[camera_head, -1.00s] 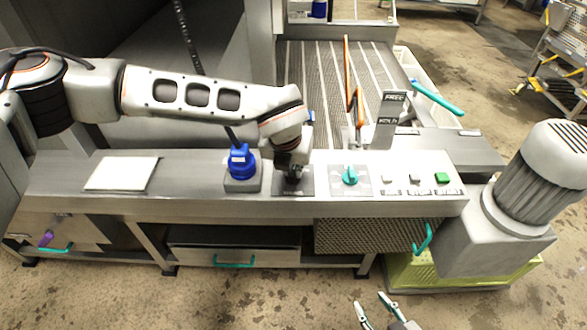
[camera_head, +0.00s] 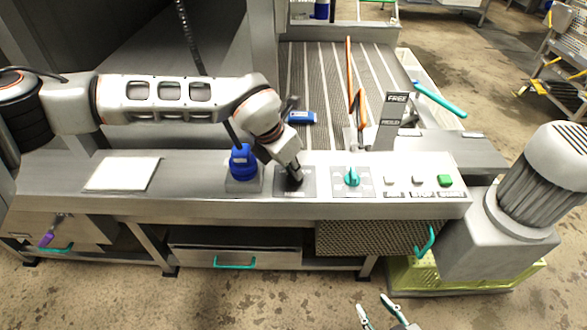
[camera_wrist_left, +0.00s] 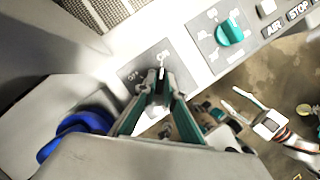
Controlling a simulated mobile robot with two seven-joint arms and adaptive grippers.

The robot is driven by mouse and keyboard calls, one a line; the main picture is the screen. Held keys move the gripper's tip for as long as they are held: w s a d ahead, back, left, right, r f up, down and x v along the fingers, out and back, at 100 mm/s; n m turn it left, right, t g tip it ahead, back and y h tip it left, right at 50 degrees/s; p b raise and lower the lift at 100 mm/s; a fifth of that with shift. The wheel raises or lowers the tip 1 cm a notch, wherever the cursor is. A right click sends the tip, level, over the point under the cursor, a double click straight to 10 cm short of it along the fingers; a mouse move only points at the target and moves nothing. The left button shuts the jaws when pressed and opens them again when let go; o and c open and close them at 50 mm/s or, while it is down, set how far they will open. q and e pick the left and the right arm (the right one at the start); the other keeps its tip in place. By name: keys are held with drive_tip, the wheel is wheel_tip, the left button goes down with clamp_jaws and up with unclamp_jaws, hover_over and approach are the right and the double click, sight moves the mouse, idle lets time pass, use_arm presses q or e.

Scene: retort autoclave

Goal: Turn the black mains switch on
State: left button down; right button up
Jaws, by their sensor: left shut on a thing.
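The black mains switch (camera_wrist_left: 158,88) sits on a dark grey plate (camera_head: 309,183) on the sloping metal panel. My left gripper (camera_head: 294,178) comes down onto it, tilted, and is shut on the switch. In the left wrist view its two fingers (camera_wrist_left: 158,92) close around the knob. The knob is mostly hidden by the fingers, and its exact angle is hard to tell. ON and OFF marks show on the plate there. My right gripper (camera_head: 378,310) is at the bottom edge of the head view, its fingers apart and empty, well away from the panel.
A blue plug (camera_head: 242,163) stands left of the switch. A teal rotary knob (camera_head: 352,177) is to its right, then two pale buttons and a green button (camera_head: 445,180). A white sheet (camera_head: 122,173) lies at the left. A motor (camera_head: 545,175) stands at the right end.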

use_arm(q)
drive_tip(key=shift+r, duration=0.1)
drive_tip(key=c, duration=2.1)
unclamp_jaws()
drive_tip(key=shift+c, duration=0.2)
drive_tip(key=v, duration=1.2)
